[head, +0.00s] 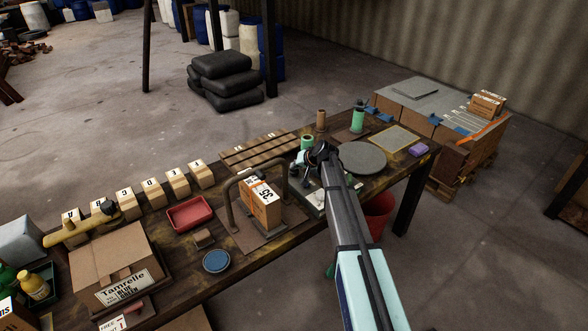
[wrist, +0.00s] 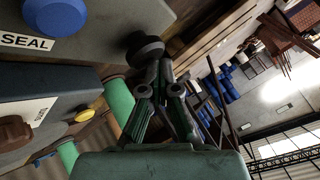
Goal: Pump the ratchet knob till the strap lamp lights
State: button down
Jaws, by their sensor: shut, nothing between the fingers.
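A dark round knob (wrist: 145,50) on a short stem shows in the wrist view, close to my gripper's fingertips (wrist: 164,68). I cannot tell whether they touch it. My gripper is shut and empty. Left of the knob is a grey housing with a "SEAL" label (wrist: 27,42) and a big blue button (wrist: 55,14). Below is another grey panel with a small yellow dome (wrist: 84,115) and a brown knob (wrist: 14,132). I cannot tell which part is the strap lamp. In the head view my gripper (head: 306,172) is over the bench and my arm hides part of the device.
A bent metal frame with an orange-brown box (head: 260,203) stands left of my gripper. A grey round plate (head: 361,158) and green spools (head: 358,119) are to the right. A red tray (head: 189,214) and a cardboard carton (head: 112,262) are farther left. A red bucket (head: 378,212) stands beside the bench.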

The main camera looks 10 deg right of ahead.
jog(key=shift+r, duration=1.1)
jog(key=shift+r, duration=0.1)
jog(key=shift+r+p, duration=0.9)
jog(key=shift+r, duration=1.55)
